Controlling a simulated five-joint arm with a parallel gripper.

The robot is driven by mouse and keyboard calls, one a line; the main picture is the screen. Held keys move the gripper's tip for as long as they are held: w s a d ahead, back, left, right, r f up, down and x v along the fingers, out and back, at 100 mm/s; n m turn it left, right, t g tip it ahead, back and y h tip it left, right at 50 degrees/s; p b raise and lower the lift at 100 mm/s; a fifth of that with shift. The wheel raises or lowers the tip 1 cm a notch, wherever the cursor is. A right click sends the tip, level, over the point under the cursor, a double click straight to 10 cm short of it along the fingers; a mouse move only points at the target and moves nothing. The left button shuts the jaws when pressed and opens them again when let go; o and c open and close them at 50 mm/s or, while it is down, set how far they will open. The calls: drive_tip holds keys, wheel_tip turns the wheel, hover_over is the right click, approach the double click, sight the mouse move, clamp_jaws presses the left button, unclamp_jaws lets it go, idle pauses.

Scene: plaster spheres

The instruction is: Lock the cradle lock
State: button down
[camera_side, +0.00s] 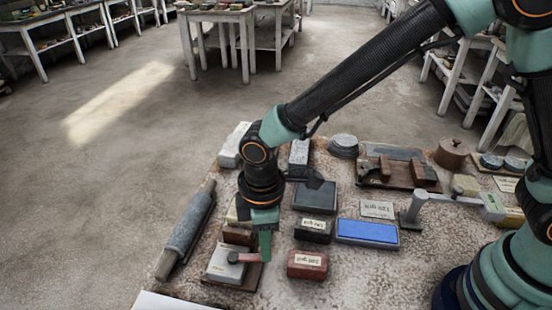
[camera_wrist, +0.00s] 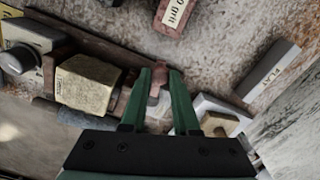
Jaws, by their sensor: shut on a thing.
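A reddish lever (camera_side: 247,257) with a dark round pivot (camera_side: 232,257) lies across a pale grey block (camera_side: 222,268) at the near left of the bench. It looks like the cradle lock's handle. The block rests on a brown wooden base (camera_side: 245,280). My gripper (camera_side: 265,246) points down over the lever's right end, its green fingers shut on it. In the wrist view my gripper (camera_wrist: 160,76) has the reddish lever (camera_wrist: 157,88) between its two fingers. The fingers hide part of the lever, and the lock's inner parts are not visible.
A grey roller (camera_side: 187,230) lies to the left. A red-brown labelled block (camera_side: 307,265) sits close to the right of my gripper. Behind it are a black labelled block (camera_side: 314,230) and a blue stone (camera_side: 367,233). A yellowish block (camera_wrist: 90,82) shows in the wrist view.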

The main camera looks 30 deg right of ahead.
drive_tip(key=shift+w, duration=0.1)
drive_tip(key=shift+w+d+n, duration=0.2)
drive_tip(key=shift+w+n, duration=0.25)
drive_tip(key=shift+n, duration=0.5)
drive_tip(key=shift+w+d+n, duration=0.15)
drive_tip(key=shift+w+n, duration=0.25)
drive_tip(key=shift+n, duration=0.55)
drive_tip(key=c, duration=0.7)
unclamp_jaws()
drive_tip(key=shift+o, duration=0.2)
